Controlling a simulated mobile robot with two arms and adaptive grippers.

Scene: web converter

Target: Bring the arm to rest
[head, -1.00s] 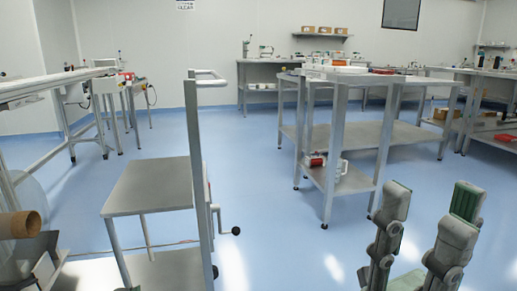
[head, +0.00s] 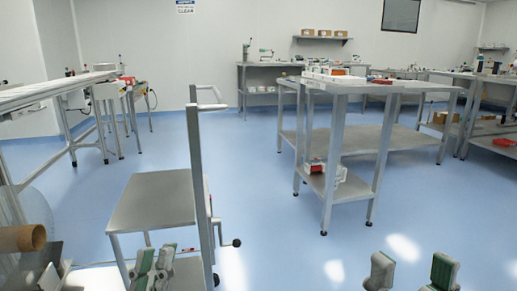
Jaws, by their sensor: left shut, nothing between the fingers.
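My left gripper (head: 156,258) shows at the bottom left of the head view, in front of the lower part of the grey cart (head: 158,200). Its two grey fingers with green pads are close together and hold nothing. I cannot tell from this view how far it is from the cart. My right gripper (head: 412,270) shows at the bottom right, cut off by the picture edge. Its two fingers stand wide apart with blue floor between them, and nothing shows between them.
The cart has a tall upright post and a crank handle (head: 231,243). A steel table (head: 345,82) stands at centre right with boxes on its top and shelf. A brown cardboard roll (head: 22,238) is at the lower left. Open blue floor (head: 300,250) lies between cart and table.

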